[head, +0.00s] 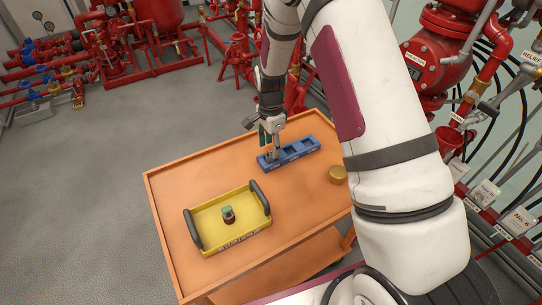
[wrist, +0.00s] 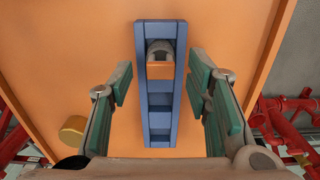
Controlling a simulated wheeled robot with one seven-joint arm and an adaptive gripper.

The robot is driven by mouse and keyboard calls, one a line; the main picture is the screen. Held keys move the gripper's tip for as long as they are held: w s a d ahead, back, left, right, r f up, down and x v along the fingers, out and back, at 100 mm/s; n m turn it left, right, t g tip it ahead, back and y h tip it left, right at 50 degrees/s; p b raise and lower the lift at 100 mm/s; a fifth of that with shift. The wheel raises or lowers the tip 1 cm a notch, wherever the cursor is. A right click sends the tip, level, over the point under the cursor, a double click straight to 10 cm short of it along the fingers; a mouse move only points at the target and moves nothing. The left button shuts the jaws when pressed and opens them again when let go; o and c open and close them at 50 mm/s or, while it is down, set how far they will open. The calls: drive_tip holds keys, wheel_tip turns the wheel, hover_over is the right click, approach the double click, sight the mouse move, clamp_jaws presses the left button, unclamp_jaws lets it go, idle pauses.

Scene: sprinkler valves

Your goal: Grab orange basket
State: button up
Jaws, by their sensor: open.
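My gripper (head: 271,143) is open and points down over the blue compartment tray (head: 303,151) on the orange cart. In the wrist view, my open fingers (wrist: 158,88) stand on either side of the blue tray (wrist: 160,138), apart from it. One compartment holds a grey rounded thing (wrist: 161,48) with an orange piece (wrist: 161,71) beside it. I cannot tell whether this orange piece is a basket. No other clearly orange basket shows. A yellow tray (head: 245,215) with two black handles sits on the cart, left of and nearer than the blue tray.
The orange cart top (head: 170,190) carries everything. A round brass-coloured piece (head: 338,174) lies right of the blue tray. Red pipes and valves (head: 440,55) line the back and right. The floor at left is clear.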

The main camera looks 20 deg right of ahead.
drive_tip(key=shift+f, duration=0.5)
clamp_jaws()
drive_tip(key=shift+r, duration=0.1)
